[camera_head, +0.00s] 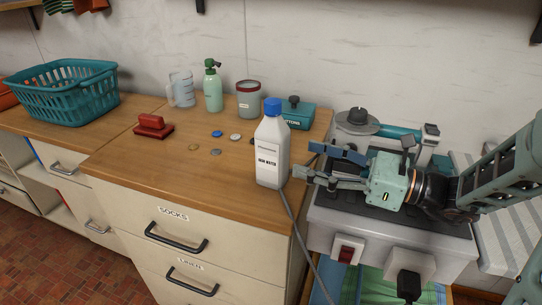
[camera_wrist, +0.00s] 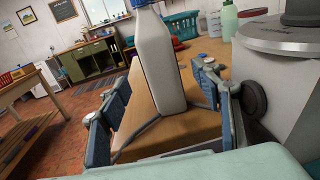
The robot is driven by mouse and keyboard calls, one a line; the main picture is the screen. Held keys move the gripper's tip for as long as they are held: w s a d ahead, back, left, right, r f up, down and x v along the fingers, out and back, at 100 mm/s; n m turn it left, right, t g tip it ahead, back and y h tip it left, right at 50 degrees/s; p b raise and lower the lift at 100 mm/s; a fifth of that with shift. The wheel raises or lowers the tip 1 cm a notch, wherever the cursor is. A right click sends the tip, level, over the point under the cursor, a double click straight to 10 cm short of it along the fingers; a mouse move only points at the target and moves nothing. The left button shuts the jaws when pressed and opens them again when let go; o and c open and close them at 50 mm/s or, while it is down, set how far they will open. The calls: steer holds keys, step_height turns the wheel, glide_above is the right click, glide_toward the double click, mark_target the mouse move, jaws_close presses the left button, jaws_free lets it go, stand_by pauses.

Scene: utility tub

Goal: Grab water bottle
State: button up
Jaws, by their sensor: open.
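The water bottle (camera_head: 272,148) is a white bottle with a blue cap and a label. It stands upright near the right front corner of the wooden counter. My gripper (camera_head: 308,166) is just to its right, with its fingers pointing at the bottle. In the wrist view the bottle (camera_wrist: 162,62) rises ahead of and partly between the spread fingers of my gripper (camera_wrist: 155,105). The gripper is open and holds nothing. Its top is cut off at the edge of the wrist view.
A red brush (camera_head: 152,126) and several buttons lie left. A teal basket (camera_head: 65,92) is farther left. A grey machine (camera_head: 385,228) stands right.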

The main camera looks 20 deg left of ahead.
mark_target(272, 149)
steer(key=a, duration=0.3)
steer(key=w+a+b, duration=0.1)
steer(key=a, duration=0.5)
steer(key=shift+w+b, duration=0.3)
steer(key=shift+b, duration=0.05)
steer(key=shift+c, duration=0.4)
jaws_close()
